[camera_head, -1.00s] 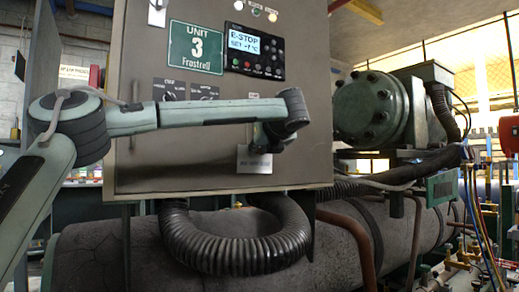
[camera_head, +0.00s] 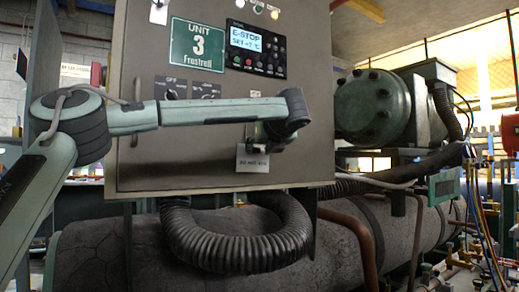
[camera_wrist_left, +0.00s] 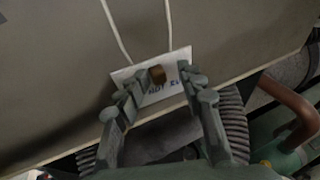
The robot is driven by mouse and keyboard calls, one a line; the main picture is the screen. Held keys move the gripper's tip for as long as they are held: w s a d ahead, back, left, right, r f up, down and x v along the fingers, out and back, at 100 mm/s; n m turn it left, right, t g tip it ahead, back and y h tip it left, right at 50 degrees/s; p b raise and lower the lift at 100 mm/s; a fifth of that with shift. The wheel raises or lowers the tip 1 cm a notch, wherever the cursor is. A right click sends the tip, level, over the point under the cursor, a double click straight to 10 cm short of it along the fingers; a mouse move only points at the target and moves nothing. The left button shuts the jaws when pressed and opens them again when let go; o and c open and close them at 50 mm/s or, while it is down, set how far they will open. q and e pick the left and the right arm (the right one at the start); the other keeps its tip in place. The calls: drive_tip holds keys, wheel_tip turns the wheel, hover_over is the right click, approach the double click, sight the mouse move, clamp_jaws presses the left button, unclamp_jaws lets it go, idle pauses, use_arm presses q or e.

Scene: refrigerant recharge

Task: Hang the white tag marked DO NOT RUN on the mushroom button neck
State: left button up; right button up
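The white tag (camera_head: 253,163) is flat against the lower front of the grey cabinet in the head view, its lettering partly readable. In the left wrist view the tag (camera_wrist_left: 166,91) lies behind and between my fingertips, with two pale cord strands running up from it. A small brown piece (camera_wrist_left: 157,74) shows between the fingers. My left gripper (camera_wrist_left: 170,76) has its fingertips apart, close in front of the tag. In the head view this gripper (camera_head: 254,149) is partly hidden by its own wrist. The mushroom button and the cord's upper end are hidden. My right gripper is out of view.
The cabinet (camera_head: 150,150) carries a green Unit 3 sign (camera_head: 197,45) and a display (camera_head: 256,48) reading E-STOP. A ribbed hose (camera_head: 235,250) loops below. A compressor (camera_head: 375,108) and pipes stand at the right.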

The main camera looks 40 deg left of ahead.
use_arm(q)
drive_tip(key=v, duration=1.2)
drive_tip(key=shift+f, duration=0.1)
